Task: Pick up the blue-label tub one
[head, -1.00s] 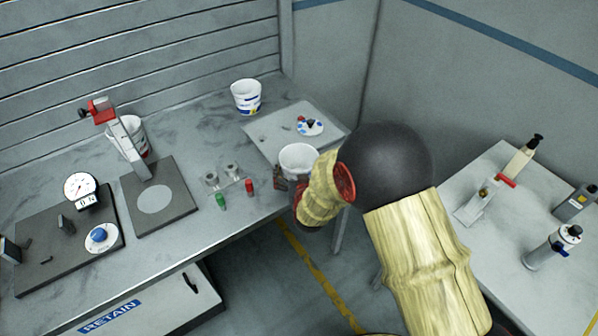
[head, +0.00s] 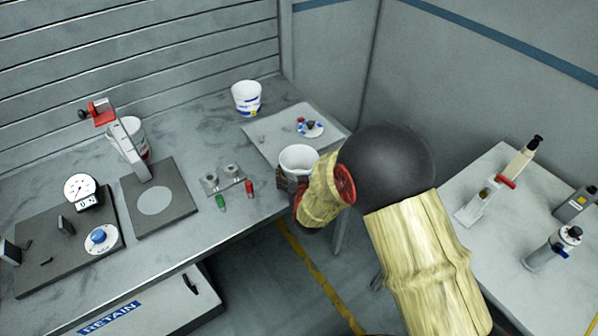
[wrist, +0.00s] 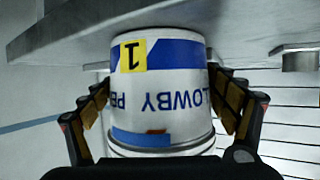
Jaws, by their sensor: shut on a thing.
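The white tub with a blue label and a yellow "1" tag (wrist: 158,88) fills the middle of the wrist view, where it appears upside down. In the head view the same tub (head: 298,160) is at the front edge of the bench, its open mouth up. My gripper (head: 290,182) is shut on the tub. In the wrist view its dark, tan-padded fingers (wrist: 160,105) lie on both sides of the tub's wall. My arm hides the tub's lower right side in the head view. I cannot tell whether its base touches the bench.
Another white tub with blue marking (head: 246,98) stands at the back. A third tub (head: 131,138) is partly behind a red-handled press (head: 137,142). A pale board (head: 270,131) carries a small round piece (head: 311,129). Green (head: 221,201) and red (head: 249,187) small items lie left of my gripper.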

